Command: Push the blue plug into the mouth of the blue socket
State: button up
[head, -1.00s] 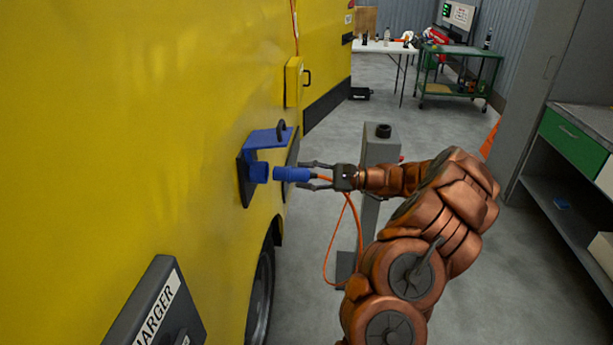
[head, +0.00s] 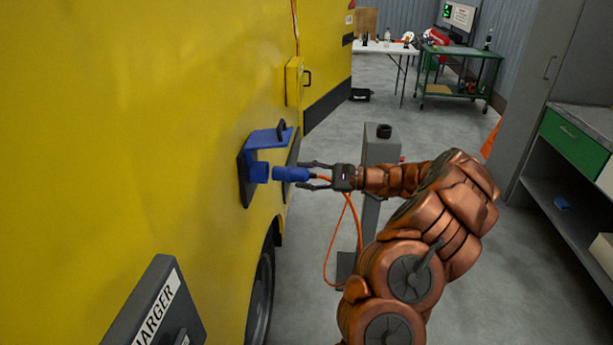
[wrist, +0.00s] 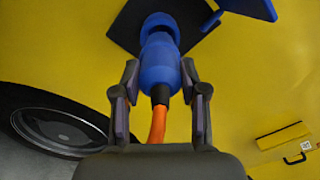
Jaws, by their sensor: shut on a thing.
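The blue plug (head: 291,174) has an orange cable from its rear. My gripper (head: 316,176) is shut on the plug, with one finger on each side of it in the wrist view (wrist: 160,88). The blue socket (head: 259,172) sticks out from a dark plate on the yellow vehicle side, below a raised blue lid (head: 266,138). In the head view the plug's front end is close to the socket's mouth, with a small gap between them. In the wrist view the plug (wrist: 159,66) lines up with the socket (wrist: 160,24) and partly covers it, hiding the mouth.
The yellow vehicle wall (head: 150,130) fills the left. A grey post (head: 380,150) stands behind my wrist, and the orange cable (head: 330,265) hangs below it. A charger box (head: 160,305) is at the lower left. Open floor lies beyond.

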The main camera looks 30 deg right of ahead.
aim_at(287, 174)
jog(key=shift+b+x, duration=0.4)
jog(key=shift+x, duration=2.1)
dwell(0.7)
jog(key=o, duration=1.4)
jog(key=shift+c, duration=0.2)
jog(key=v, duration=1.2)
